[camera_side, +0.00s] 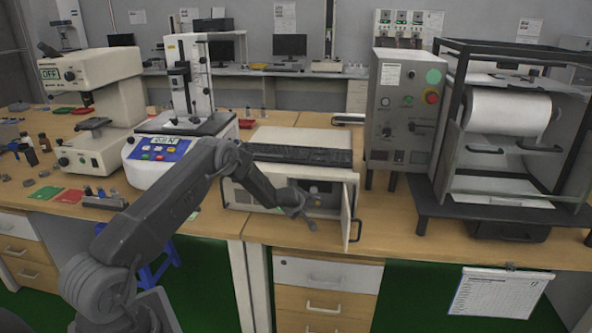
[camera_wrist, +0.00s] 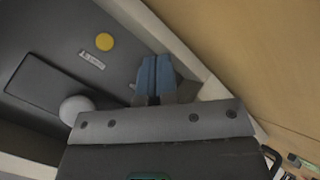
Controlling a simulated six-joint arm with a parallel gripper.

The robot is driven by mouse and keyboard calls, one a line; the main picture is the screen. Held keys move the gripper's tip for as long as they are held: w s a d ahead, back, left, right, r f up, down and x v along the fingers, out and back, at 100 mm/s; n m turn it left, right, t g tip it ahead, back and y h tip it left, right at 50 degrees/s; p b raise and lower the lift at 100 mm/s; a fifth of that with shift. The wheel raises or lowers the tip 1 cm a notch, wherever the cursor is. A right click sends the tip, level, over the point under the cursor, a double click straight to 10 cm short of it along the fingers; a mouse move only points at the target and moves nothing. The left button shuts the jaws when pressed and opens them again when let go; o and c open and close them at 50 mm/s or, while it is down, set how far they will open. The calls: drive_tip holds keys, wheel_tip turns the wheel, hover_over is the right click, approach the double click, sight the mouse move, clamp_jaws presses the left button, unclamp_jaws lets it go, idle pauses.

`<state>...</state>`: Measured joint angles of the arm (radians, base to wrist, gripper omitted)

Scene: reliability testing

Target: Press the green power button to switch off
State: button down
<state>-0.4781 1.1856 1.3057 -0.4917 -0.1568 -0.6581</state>
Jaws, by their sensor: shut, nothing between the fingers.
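My gripper (camera_side: 308,217) is low at the front of a white box-shaped device (camera_side: 235,190) with its door open. In the wrist view, its blue fingers (camera_wrist: 154,82) are together and empty, over a dark grey panel with a yellow round button (camera_wrist: 104,41) and a pale round knob (camera_wrist: 76,108). No green button shows clearly on that panel. In the side view, a small green button (camera_side: 408,101) is on the grey control box. Small coloured buttons, too small to tell apart, are on the blue panel (camera_side: 160,149) of the white tester.
The open door (camera_side: 350,212) stands just right of my gripper. A keyboard (camera_side: 300,154) lies on top of the device. A red knob (camera_side: 432,96) is on the grey control box. A black-framed machine (camera_side: 450,150) stands at the right. Bench space (camera_side: 385,225) right of the door is clear.

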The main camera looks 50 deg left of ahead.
drive_tip(key=shift+w+a, duration=0.15)
idle(0.5)
drive_tip(key=shift+w+a, duration=0.2)
idle(0.4)
drive_tip(key=shift+s+d, duration=0.35)
idle(0.3)
drive_tip(key=shift+s+d, duration=2.15)
